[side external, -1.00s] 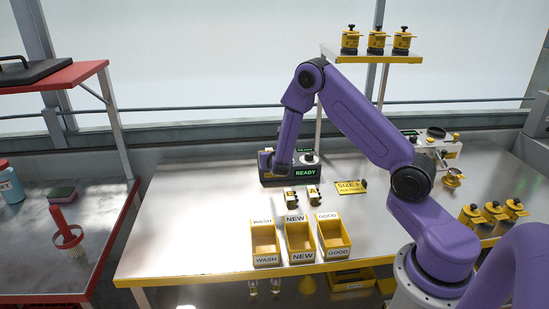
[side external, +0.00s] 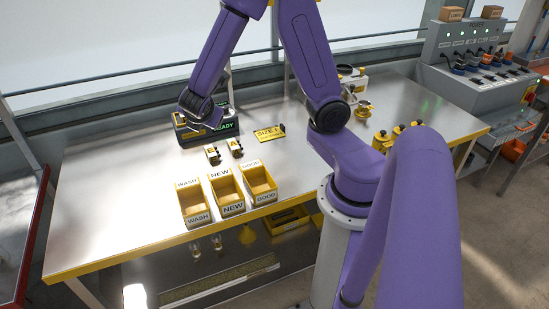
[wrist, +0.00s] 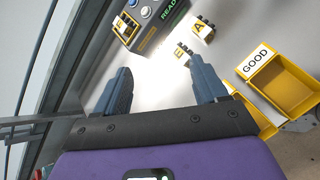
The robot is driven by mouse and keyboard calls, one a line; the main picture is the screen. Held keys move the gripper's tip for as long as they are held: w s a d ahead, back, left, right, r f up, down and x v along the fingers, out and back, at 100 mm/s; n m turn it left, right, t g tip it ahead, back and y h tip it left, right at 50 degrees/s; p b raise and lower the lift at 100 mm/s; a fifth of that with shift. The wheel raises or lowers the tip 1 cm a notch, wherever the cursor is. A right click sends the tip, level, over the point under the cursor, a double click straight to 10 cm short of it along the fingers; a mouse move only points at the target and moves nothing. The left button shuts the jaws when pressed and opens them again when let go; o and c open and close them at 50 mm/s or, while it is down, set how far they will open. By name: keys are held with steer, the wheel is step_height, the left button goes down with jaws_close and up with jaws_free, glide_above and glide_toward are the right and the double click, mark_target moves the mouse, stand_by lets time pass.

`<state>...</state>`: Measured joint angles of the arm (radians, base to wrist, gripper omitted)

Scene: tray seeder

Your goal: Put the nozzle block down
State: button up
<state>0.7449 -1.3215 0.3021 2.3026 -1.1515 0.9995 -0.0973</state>
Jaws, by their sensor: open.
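My gripper (wrist: 161,78) is open, with nothing between its two fingers in the wrist view. In the side view my gripper (side external: 194,122) is by the left part of the dark READY unit (side external: 228,125), partly covering it. A yellow block lettered F (wrist: 121,25) sits at the end of this unit in the wrist view, apart from my fingers. Two small blocks stand on the bench in front of the unit, one lettered E (wrist: 181,50) and one lettered A (wrist: 203,27). They also show in the side view, E (side external: 212,155) left of A (side external: 235,148).
Three yellow bins labelled WASH (side external: 198,218), NEW (side external: 233,209) and GOOD (side external: 265,197) stand at the bench's front. A yellow SIZE sign (side external: 268,133) stands right of the unit. The left part of the bench (side external: 110,190) is clear.

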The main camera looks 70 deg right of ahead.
steer(key=s+a+r+m+g+y, duration=0.1)
steer(key=s+a+y, duration=0.3)
steer(key=s, duration=0.8)
steer(key=s+a+r+m+g+y, duration=0.1)
steer(key=s+a+m+g+y, duration=0.3)
steer(key=s+a, duration=0.4)
steer(key=s, duration=0.4)
steer(key=shift+s+a+r+y, duration=0.2)
steer(key=shift+a+r+y, duration=0.1)
steer(key=shift+y, duration=0.1)
stand_by(0.4)
